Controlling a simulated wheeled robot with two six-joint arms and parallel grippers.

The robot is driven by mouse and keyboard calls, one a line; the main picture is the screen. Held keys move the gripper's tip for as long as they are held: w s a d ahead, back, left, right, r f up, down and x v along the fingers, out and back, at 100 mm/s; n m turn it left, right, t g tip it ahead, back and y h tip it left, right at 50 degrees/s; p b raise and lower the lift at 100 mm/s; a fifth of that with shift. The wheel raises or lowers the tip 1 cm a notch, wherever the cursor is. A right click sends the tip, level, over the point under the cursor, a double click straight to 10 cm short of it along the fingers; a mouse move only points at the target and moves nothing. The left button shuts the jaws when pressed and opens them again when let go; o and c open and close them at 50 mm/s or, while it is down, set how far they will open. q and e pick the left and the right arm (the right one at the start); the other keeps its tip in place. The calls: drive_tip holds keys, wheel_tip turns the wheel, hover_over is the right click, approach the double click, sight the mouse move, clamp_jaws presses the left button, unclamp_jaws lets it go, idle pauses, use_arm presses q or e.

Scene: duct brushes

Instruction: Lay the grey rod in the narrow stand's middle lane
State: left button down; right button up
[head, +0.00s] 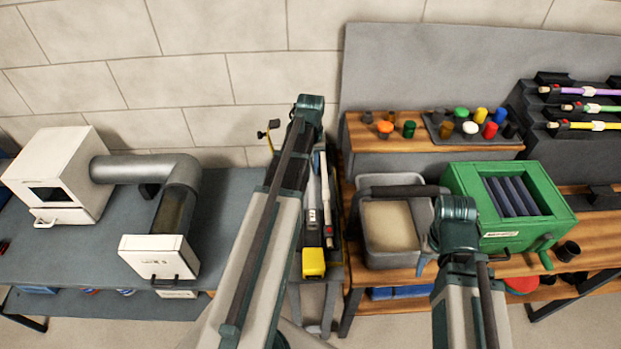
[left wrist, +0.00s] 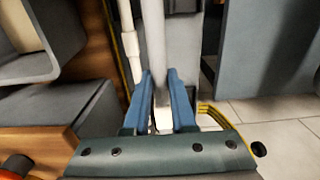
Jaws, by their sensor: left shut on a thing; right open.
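My left gripper (left wrist: 160,73) is shut on a pale grey rod (left wrist: 154,30), which runs up between the two blue fingers in the left wrist view. In the head view my left forearm hides this gripper and most of what it holds. A second pale rod (left wrist: 129,45) with a collar lies beside it, apart from the fingers. A dark stepped stand (head: 530,115) at the far right carries purple, green and yellow rods; I cannot tell whether it is the narrow stand. My right gripper (head: 461,260) is open, over the front of the wooden bench.
A grey tub (head: 375,250) and a green crank box (head: 545,190) stand on the wooden bench (head: 600,235). Coloured pegs (head: 490,130) fill a raised shelf. A yellow block (head: 313,262) sits on the narrow middle table. A duct machine (head: 60,175) occupies the left table.

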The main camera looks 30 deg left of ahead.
use_arm(q)
drive_tip(key=shift+f+b, duration=0.35)
drive_tip(key=shift+f, duration=0.45)
use_arm(e)
drive_tip(key=shift+f, duration=0.8)
use_arm(q)
wheel_tip(320, 180, down, 6)
drive_tip(key=b, duration=0.6)
use_arm(e)
wheel_tip(320, 180, down, 6)
use_arm(q)
drive_tip(key=shift+f, duration=0.15)
use_arm(e)
drive_tip(key=shift+f, duration=0.1)
use_arm(q)
drive_tip(key=shift+f+b, duration=0.25)
drive_tip(key=shift+b, duration=0.1)
use_arm(e)
drive_tip(key=shift+f, duration=0.25)
use_arm(q)
drive_tip(key=shift+f, duration=0.2)
use_arm(e)
drive_tip(key=shift+f, duration=0.25)
use_arm(q)
drive_tip(key=shift+f+b, duration=0.8)
drive_tip(key=shift+b, duration=0.25)
use_arm(e)
drive_tip(key=shift+f, duration=0.8)
